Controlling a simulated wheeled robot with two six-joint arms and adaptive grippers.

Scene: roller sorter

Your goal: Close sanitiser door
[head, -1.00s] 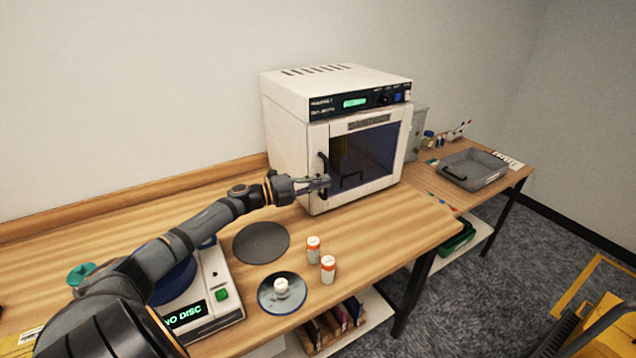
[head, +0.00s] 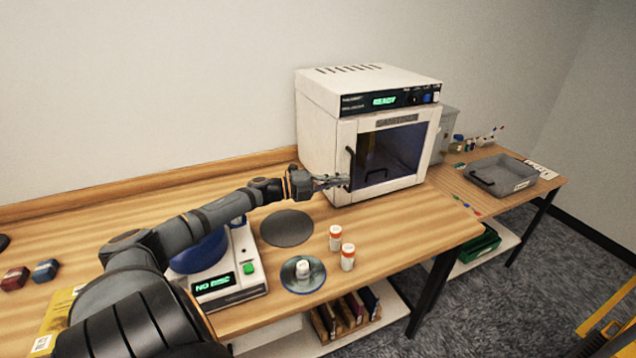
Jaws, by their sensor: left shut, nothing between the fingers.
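The sanitiser (head: 316,118) is a white box at the back of the bench, with a lit green display on its top panel. Its door (head: 431,138), white-framed with a dark window, looks shut flush against the front. A dark vertical handle (head: 350,166) is on the door's left side. My left gripper (head: 340,182) is shut and empty, at the lower left of the door by the handle's lower end. I cannot tell whether it touches the door. My right gripper is not in view.
A disc machine (head: 236,285), a dark round mat (head: 287,228), a disc with a white hub (head: 303,274) and two orange-white bottles (head: 347,257) are on the bench. A grey tray (head: 503,177) sits on the right-hand table. Bare bench lies right of the bottles.

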